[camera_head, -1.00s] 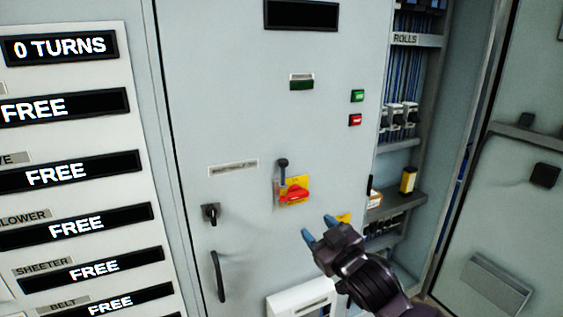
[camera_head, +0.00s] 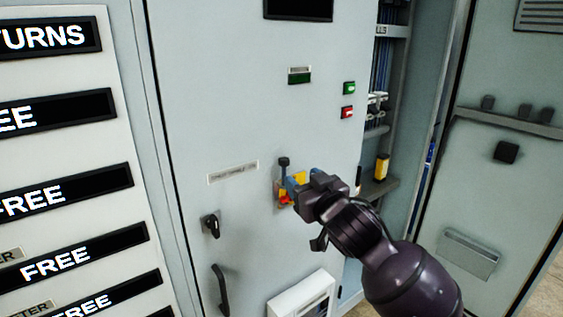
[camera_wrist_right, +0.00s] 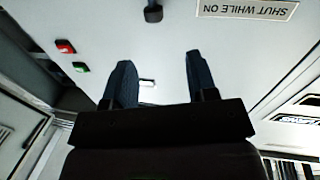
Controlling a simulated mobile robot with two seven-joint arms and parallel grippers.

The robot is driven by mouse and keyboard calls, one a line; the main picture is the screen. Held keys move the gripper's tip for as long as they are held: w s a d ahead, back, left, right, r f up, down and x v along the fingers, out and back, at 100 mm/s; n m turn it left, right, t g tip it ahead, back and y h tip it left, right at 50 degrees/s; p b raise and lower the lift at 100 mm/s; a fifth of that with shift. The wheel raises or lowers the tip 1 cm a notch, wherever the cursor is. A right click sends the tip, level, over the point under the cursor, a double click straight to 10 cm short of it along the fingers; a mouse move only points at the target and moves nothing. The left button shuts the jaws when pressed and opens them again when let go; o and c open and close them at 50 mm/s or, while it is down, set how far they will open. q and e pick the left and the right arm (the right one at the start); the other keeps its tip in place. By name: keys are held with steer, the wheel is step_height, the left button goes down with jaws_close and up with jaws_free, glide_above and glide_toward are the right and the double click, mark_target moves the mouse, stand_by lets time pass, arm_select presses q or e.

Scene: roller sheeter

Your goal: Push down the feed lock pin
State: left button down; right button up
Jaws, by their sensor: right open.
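My right gripper (camera_head: 303,178) is in front of the plate, just right of the knob, and hides much of the plate and handle. In the right wrist view, its two blue fingers (camera_wrist_right: 160,75) are apart with nothing between them. The dark knob (camera_wrist_right: 152,12) shows beyond them at the top edge. I see no contact. My left gripper is out of view.
A green button (camera_head: 349,88) and a red button (camera_head: 347,113) sit up and right on the door. A rotary switch (camera_head: 211,225) and a door handle (camera_head: 220,290) are lower left. A display panel (camera_head: 70,185) stands left; an open compartment (camera_head: 385,150) is right.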

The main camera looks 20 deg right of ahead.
mark_target(286, 163)
steer(key=shift+m, duration=0.6)
steer(key=w, duration=1)
steer(key=shift+w+a+f+p, duration=0.25)
steer(key=shift+w+a+p, duration=0.1)
steer(key=shift+a, duration=0.05)
jaws_close()
